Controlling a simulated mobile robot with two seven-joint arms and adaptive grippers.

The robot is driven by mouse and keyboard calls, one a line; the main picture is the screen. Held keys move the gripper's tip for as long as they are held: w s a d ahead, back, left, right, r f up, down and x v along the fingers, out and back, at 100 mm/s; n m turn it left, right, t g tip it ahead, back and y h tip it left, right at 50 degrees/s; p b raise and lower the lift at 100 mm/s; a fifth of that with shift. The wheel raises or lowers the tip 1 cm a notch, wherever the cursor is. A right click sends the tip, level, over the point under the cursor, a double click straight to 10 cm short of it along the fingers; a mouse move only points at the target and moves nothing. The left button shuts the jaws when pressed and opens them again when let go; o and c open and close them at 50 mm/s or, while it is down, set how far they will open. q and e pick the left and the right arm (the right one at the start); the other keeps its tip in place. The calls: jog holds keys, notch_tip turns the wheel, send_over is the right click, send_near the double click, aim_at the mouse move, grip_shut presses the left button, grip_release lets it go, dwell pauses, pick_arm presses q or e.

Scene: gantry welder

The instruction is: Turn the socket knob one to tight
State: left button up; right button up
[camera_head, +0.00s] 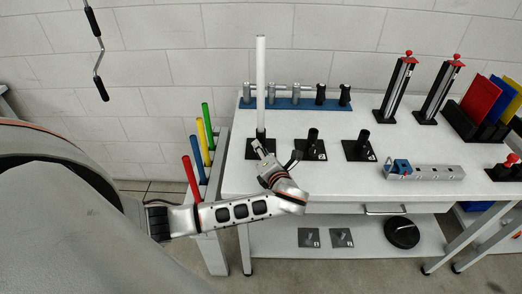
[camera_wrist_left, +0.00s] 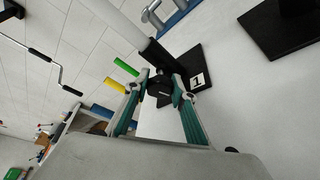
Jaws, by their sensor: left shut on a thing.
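Socket one is a black post on a square base (camera_head: 251,148) near the table's front left, with a white tube (camera_head: 261,75) standing upright in it. In the left wrist view the base (camera_wrist_left: 186,62) carries a label with the number 1. My left gripper (camera_head: 269,152) reaches this socket from the front. In the left wrist view its green-sided fingers (camera_wrist_left: 163,84) are shut on the dark socket knob (camera_wrist_left: 158,87) on the near side of the post. The fingers partly cover the knob, and its turn angle cannot be told. My right gripper is not in view.
Two empty black sockets (camera_head: 313,147) (camera_head: 360,148) stand to the right. A blue rack (camera_head: 290,103) lies behind. A grey block with a blue part (camera_head: 430,173) lies at the right. Red, yellow, blue and green tubes (camera_head: 191,178) stand in a side holder at left.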

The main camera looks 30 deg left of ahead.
pick_arm(q)
jog(key=shift+m+y, duration=0.4)
jog(key=shift+m, duration=0.5)
jog(key=o, duration=1.1)
